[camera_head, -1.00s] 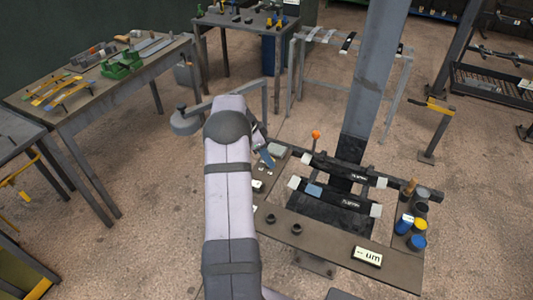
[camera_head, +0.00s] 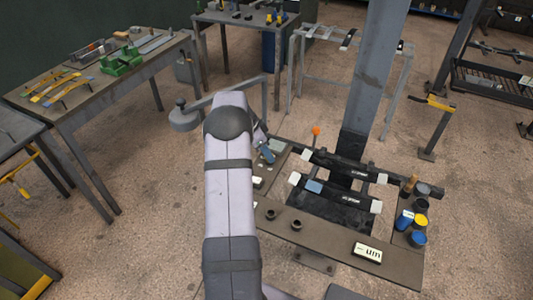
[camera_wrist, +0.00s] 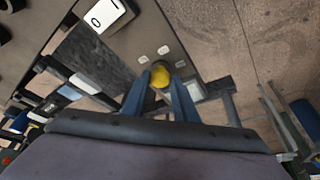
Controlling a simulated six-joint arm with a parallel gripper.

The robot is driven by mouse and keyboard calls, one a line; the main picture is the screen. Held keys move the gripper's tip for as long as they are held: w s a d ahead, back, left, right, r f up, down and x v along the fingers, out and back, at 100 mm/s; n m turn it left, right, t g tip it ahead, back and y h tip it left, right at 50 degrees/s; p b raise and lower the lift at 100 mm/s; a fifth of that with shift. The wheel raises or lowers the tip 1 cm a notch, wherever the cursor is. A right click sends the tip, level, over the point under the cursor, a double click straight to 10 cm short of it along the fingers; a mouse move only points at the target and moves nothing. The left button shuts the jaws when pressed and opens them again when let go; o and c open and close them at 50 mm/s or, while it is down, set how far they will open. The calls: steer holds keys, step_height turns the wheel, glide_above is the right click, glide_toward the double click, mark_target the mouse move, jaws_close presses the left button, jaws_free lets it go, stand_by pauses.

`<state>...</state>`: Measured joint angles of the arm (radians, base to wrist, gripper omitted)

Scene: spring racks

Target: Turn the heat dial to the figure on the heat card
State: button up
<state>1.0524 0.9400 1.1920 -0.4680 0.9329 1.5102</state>
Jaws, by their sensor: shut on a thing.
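The heat dial (camera_wrist: 160,77) shows as a round yellow knob in the wrist view, with several small white labels (camera_wrist: 163,50) around it on the grey-brown board. My gripper (camera_wrist: 161,86) has its two blue fingers on either side of the knob, shut on it. The figures on the small labels are too small to read. A white card (camera_wrist: 103,15) with a dark oval figure like a 0 lies at the top left of the wrist view. In the head view my gripper (camera_head: 266,153) is partly behind my arm, and the dial is hidden.
The bench (camera_head: 325,240) holds dark spring packs (camera_head: 330,208), small dark cups (camera_head: 296,224), a marked white card (camera_head: 367,253) and blue and yellow cans (camera_head: 404,220). An orange-topped lever (camera_head: 316,132) and a grey post (camera_head: 375,80) stand behind.

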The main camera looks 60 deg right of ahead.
steer(key=n+b, duration=0.1)
steer(key=n+t+b, duration=0.1)
steer(key=shift+s+f+n+h+b, duration=0.15)
steer(key=shift+n+h+b, duration=0.15)
steer(key=shift+h, duration=0.1)
steer(key=n+b, duration=0.1)
steer(key=n, duration=0.1)
steer(key=shift+s+a+n+t, duration=0.1)
steer(key=shift+s+n+t, duration=0.05)
steer(key=shift+n+t, duration=0.25)
steer(key=n, duration=0.1)
steer(key=n+t, duration=0.1)
steer(key=n, duration=0.1)
steer(key=shift+s+r+t+h+p, duration=0.15)
steer(key=shift+r+t+h+p, duration=0.1)
steer(key=shift+t+h+p, duration=0.1)
steer(key=shift+s+n+t+p, duration=0.1)
steer(key=shift+n+t+p, duration=0.5)
steer(key=shift+n, duration=1.6)
steer(key=shift+f, duration=0.1)
steer(key=o, duration=1.1)
steer(key=shift+c, duration=0.2)
